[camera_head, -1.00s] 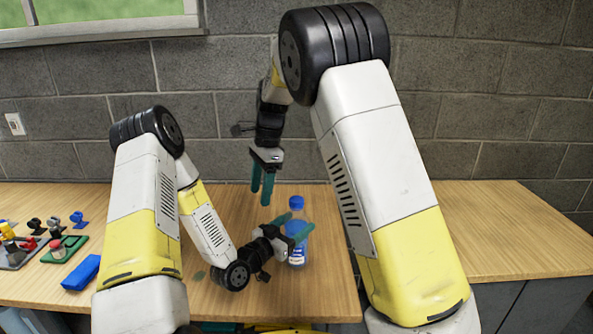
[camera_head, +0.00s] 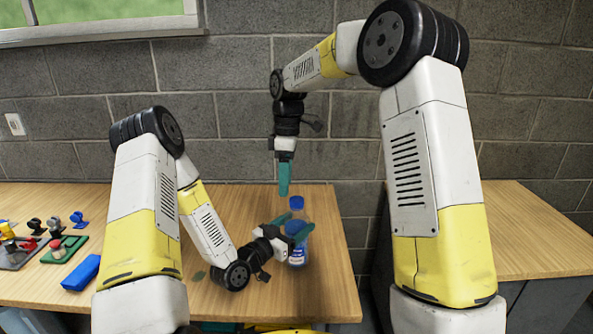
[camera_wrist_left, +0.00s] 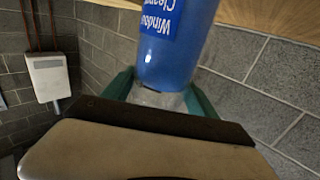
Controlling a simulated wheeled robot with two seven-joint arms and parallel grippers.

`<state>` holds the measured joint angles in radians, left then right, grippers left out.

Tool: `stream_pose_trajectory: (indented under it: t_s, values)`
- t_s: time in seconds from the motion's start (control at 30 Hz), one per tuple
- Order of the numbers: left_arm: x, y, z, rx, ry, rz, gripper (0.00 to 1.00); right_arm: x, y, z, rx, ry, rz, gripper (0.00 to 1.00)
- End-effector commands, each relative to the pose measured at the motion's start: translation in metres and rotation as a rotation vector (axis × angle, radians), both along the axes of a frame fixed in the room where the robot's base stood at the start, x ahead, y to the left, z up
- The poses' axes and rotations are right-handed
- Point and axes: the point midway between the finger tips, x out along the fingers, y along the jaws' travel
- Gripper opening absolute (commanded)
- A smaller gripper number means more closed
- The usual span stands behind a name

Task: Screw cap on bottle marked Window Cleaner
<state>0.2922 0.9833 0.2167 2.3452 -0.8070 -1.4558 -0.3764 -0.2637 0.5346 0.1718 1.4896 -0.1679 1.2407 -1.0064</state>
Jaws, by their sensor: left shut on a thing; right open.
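The bottle (camera_head: 298,250) stands upright on the wooden table (camera_head: 322,290), with a blue and white label and blue contents. The left wrist view shows its label (camera_wrist_left: 160,20) reading "Window Clea..." close up. The blue cap (camera_head: 296,202) sits at the top of the bottle; whether it is threaded on cannot be told. My left gripper (camera_head: 288,231) is shut around the upper part of the bottle, below the cap. My right gripper (camera_head: 284,178) is above the cap, pointing down, empty and clear of it. Its fingers overlap from this side.
A blue box-like object (camera_head: 82,272) lies at the left, near a green pad (camera_head: 64,248) and a grey pad with several small coloured parts. A block wall stands behind the table. The table right of the bottle is clear.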

Motion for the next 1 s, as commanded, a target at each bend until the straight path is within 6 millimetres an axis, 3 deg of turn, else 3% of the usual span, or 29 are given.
stream_pose_trajectory:
  t_s: [0.2, 0.4, 0.6, 1.0]
  values:
    - [-0.001, -0.001, 0.0, 0.0, 0.001, -0.002, 0.0, 0.006, -0.018, 0.014, 0.0, -0.056, 0.493, 0.56]
    - [-0.001, -0.001, 0.0, 0.0, 0.001, -0.002, 0.0, 0.009, -0.027, 0.022, -0.009, -0.083, 0.776, 0.56]
    - [-0.001, -0.001, 0.0, 0.0, 0.001, -0.002, 0.0, 0.01, -0.03, 0.025, -0.015, -0.09, 0.864, 0.56]
    - [0.0, -0.001, 0.0, 0.0, 0.001, -0.002, 0.0, 0.01, -0.03, 0.019, -0.015, -0.089, 0.864, 0.56]
